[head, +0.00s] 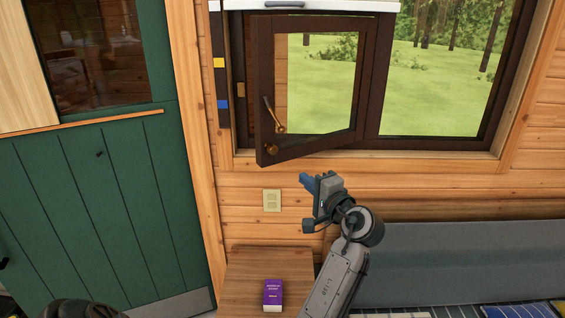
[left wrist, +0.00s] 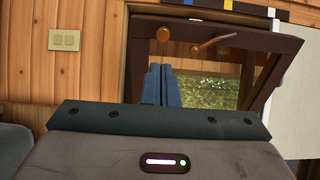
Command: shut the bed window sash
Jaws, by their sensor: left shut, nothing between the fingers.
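The window sash (head: 310,144) is a dark brown wooden frame with glass. It stands open in the head view, swung into the room, its free edge on the left. It carries a brass handle (head: 272,116) and a round knob (head: 272,149) near its lower left corner. My left gripper (head: 307,180), with blue fingers, is shut and empty just below the sash's lower rail in the picture. In the left wrist view the shut fingers (left wrist: 163,72) point toward the sash (left wrist: 268,43), below the knob (left wrist: 163,34). I cannot tell whether they touch it. My right gripper is not in view.
A fixed pane (head: 437,75) fills the window's right side. A white blind (head: 315,5) hangs above. A green door (head: 105,200) stands at the left. A wooden stand (head: 250,268) with a purple box (head: 273,294) is below. A grey padded panel (head: 450,262) lines the lower right wall.

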